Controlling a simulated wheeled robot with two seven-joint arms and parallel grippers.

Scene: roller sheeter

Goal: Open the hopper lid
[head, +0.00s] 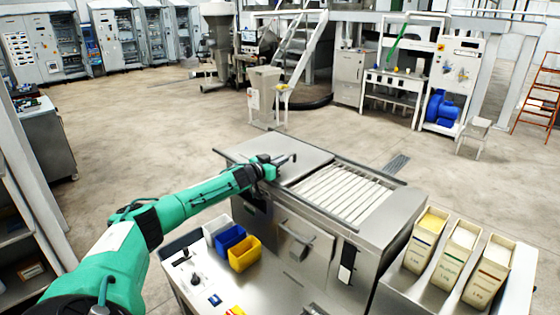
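The roller sheeter is a steel machine in the middle of the head view. A flat grey metal lid (296,146) covers the left part of its top and looks closed, lying level. An open bed of pale parallel rollers (345,191) is to the right of the lid. The arm hides the lid's near edge. My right gripper is out of view.
White, blue (230,237) and yellow (244,253) bins stand on the near steel worktop, beside the machine front. Several labelled cream containers (457,250) stand in a rack at the right. Behind the machine the floor (330,133) is mostly clear.

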